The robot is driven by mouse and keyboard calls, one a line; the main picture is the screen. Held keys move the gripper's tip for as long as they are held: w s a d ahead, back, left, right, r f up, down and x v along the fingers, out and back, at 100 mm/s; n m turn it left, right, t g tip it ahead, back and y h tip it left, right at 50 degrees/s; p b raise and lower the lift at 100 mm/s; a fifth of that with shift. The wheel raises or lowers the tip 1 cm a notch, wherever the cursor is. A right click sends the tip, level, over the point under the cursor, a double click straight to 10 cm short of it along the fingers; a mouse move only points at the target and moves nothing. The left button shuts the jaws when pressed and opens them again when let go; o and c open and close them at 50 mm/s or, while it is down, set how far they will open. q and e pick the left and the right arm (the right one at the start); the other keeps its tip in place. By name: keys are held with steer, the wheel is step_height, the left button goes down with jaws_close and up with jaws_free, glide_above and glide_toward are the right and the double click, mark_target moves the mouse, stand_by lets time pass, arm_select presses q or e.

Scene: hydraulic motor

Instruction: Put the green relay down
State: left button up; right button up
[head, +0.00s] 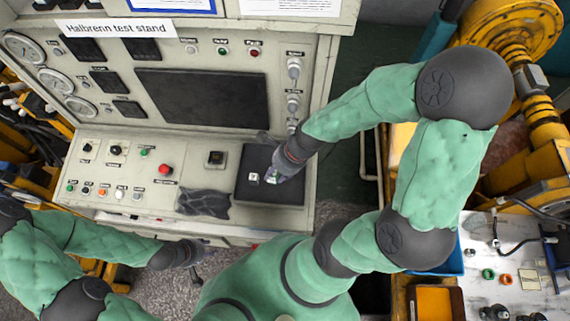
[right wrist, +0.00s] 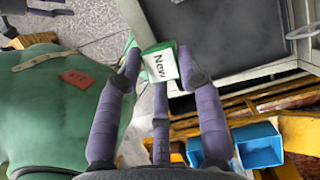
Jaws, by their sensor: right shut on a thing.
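The green relay (right wrist: 160,64), with a white label reading "New", is between the fingertips of my right gripper (right wrist: 158,70) in the right wrist view. The gripper is shut on it. In the head view my right gripper (head: 279,169) is over the dark mat (head: 286,194) on the test stand's ledge; only a small green part of the relay shows there. I cannot tell whether the relay touches the mat. My left gripper (head: 190,252) is in front of the stand, apart from the relay; its fingers are too small and dark to read.
A small white-topped piece (head: 254,178) sits on the mat, left of my right gripper. A dark crumpled cloth (head: 203,203) lies left of the mat. Buttons and a red knob (head: 165,170) fill the ledge's left side. The right wrist view shows a blue bin (right wrist: 258,146).

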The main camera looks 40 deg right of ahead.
steer(key=shift+s+d+n+b, duration=0.5)
steer(key=shift+s+d+b, duration=0.45)
steer(key=shift+b, duration=2)
steer(key=shift+s+d+n+b, duration=0.55)
steer(key=shift+s+b, duration=0.55)
steer(key=shift+b, duration=1.85)
steer(key=w+d+f+b, duration=0.1)
steer(key=w+d+f, duration=0.3)
steer(key=w+d, duration=0.2)
steer(key=shift+w, duration=0.4)
steer(key=w+d+f, duration=0.1)
steer(key=w+f, duration=0.1)
steer(key=f, duration=0.1)
steer(key=w+d+f, duration=0.1)
steer(key=f, duration=0.1)
steer(key=shift+d+b, duration=0.35)
steer(key=shift+w+d+f, duration=0.2)
steer(key=shift+f, duration=0.25)
steer(key=shift+w+f, duration=0.1)
steer(key=shift+f, duration=1.45)
steer(key=shift+f+b, duration=0.1)
steer(key=shift+b, duration=0.25)
steer(key=o, duration=1.1)
steer(key=shift+o, duration=0.2)
